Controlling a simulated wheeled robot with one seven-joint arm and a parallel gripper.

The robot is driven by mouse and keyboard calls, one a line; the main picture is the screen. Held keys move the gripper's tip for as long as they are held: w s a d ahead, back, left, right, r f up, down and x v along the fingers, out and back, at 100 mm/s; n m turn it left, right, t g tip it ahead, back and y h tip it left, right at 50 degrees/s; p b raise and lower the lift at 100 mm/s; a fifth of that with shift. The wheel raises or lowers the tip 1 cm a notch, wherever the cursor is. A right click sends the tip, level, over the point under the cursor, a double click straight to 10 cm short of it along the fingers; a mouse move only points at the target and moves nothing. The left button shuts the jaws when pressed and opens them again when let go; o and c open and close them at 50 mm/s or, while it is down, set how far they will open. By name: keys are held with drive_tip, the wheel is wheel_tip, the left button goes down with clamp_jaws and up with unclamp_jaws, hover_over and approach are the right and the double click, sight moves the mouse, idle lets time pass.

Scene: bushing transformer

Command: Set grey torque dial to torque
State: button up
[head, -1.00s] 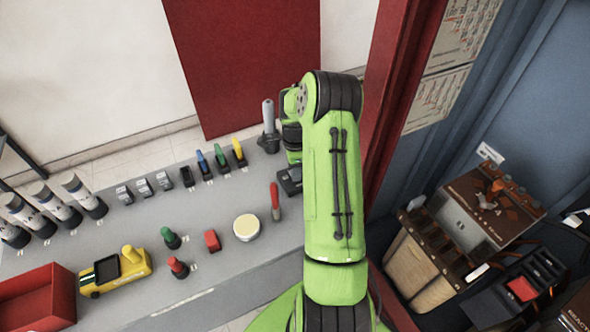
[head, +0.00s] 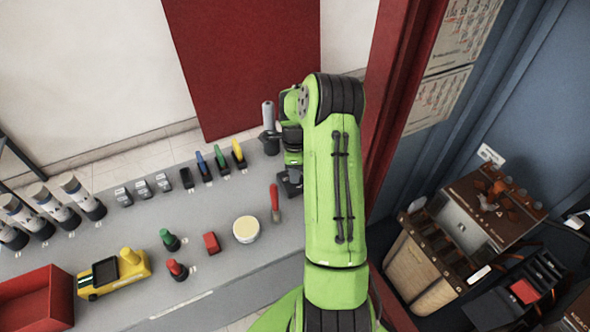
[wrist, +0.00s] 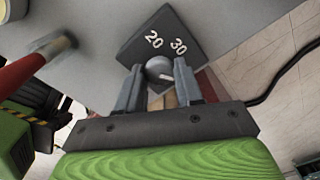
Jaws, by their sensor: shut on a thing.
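The grey torque dial (wrist: 158,70) is a small round knob with a pale line on it, set on a dark square plate (wrist: 150,40) marked 20 and 30. In the wrist view my gripper (wrist: 159,66) has its two grey fingers on either side of the knob, shut on it. In the head view the dark plate (head: 290,184) shows only partly beside my green arm at the bench's right end. The dial itself and my fingertips are hidden there by the arm. I cannot read which setting the pale line points to.
A red-handled tool (head: 275,200) lies close left of the plate. A round cream-topped tin (head: 246,229) and a red block (head: 211,242) are further left on the grey bench (head: 120,225). A red post (head: 390,120) stands just right of my arm.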

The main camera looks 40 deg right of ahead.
drive_tip(key=o, duration=1)
drive_tip(key=shift+o, duration=0.2)
wheel_tip(320, 180, up, 16)
drive_tip(key=p, duration=0.2)
drive_tip(key=shift+f, duration=0.1)
drive_tip(key=s+a+r+n+t+h, duration=0.1)
drive_tip(key=s+a+r+n, duration=0.2)
drive_tip(key=a+r+n, duration=0.4)
drive_tip(key=s+a+r+n+t+h, duration=0.1)
drive_tip(key=s+a+r+n, duration=0.2)
drive_tip(key=a+r+n, duration=0.45)
drive_tip(key=s+a+f+n+t+y, duration=0.2)
drive_tip(key=s+a+n+t, duration=0.1)
drive_tip(key=s+a+n, duration=0.9)
drive_tip(key=shift+s+f+n+t, duration=0.3)
drive_tip(key=shift+s+n, duration=0.15)
drive_tip(key=shift+s, duration=0.7)
